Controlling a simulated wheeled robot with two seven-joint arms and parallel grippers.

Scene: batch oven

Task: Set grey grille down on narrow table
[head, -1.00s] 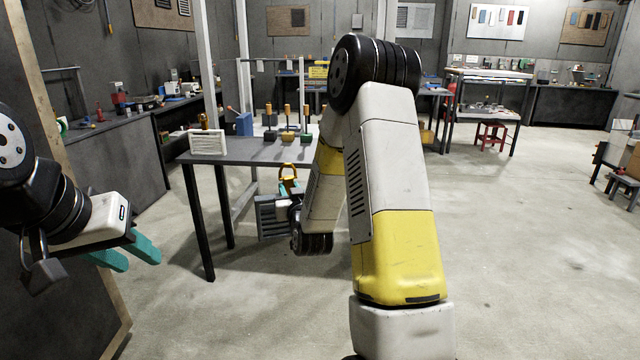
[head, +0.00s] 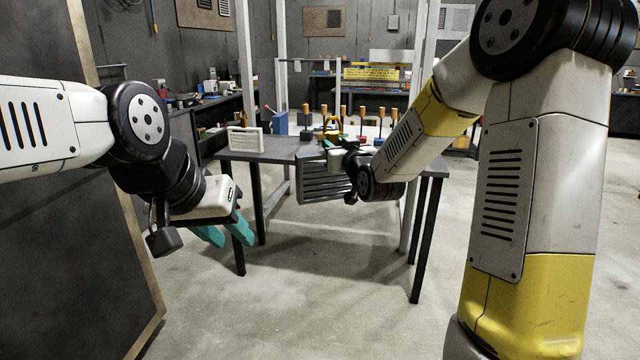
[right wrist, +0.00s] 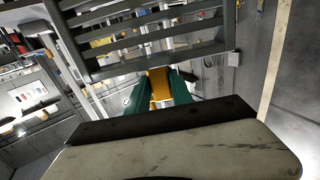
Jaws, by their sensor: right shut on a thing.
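The grey grille (head: 322,182), a slatted panel, hangs in front of the narrow table (head: 275,152) in the head view, with part of it hidden by my right wrist. My right gripper (right wrist: 159,90) has its teal fingers shut around a yellow-orange piece by the grille in the right wrist view. The grille's slats (right wrist: 140,30) fill the upper part of that view. In the head view the grille overlaps the table's front edge; I cannot tell if they touch. My left gripper (head: 226,235) is empty, its teal fingers apart, left of the table.
A white grille (head: 245,140) stands on the table's left end. A blue block (head: 281,122) and several wooden-handled tools (head: 343,112) stand toward the back. A yellow sign (head: 372,73) is behind. A dark panel (head: 60,250) stands close on the left.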

